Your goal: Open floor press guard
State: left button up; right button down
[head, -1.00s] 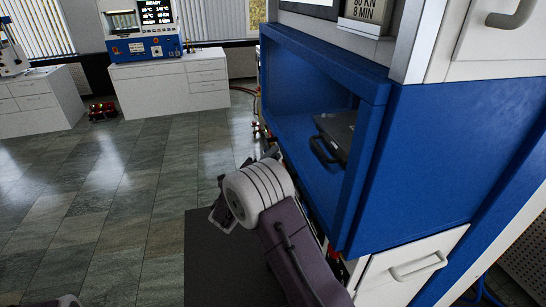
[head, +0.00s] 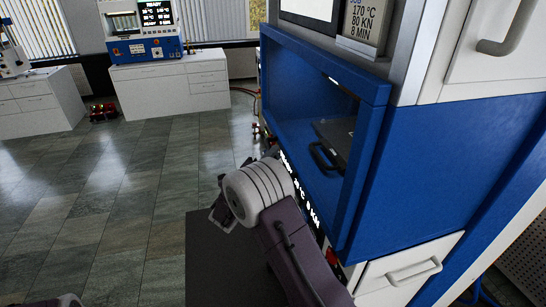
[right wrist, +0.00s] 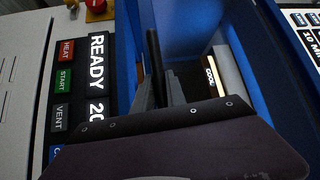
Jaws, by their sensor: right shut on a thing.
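The floor press is a tall blue and white machine. Its blue front frame (head: 368,150) surrounds an open recess in the head view, with a dark plate with a black loop handle (head: 320,158) inside. My right gripper (right wrist: 158,92) is shut on an upright black bar (right wrist: 153,48) in front of the blue frame, seen in the right wrist view. The bar looks like the guard's handle. In the head view my right wrist hides the fingertips and the grip. The guard panel itself is hard to make out.
A lit READY panel (right wrist: 97,75) with buttons lies left of the bar in the right wrist view. A glowing strip (right wrist: 211,78) shows inside the recess. Open tiled floor (head: 125,200) lies to the left, with a bench press (head: 143,45) behind.

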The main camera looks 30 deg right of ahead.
notch_tip(320, 180, up, 23)
jog(key=p, duration=1.9)
jog(key=shift+f, duration=0.3)
jog(key=c, duration=1.4)
grip_release()
jog(key=shift+o, duration=0.2)
jog(key=b+v, duration=0.3)
jog(key=v, duration=0.6)
jog(key=shift+b, duration=0.3)
jog(key=shift+f, duration=0.2)
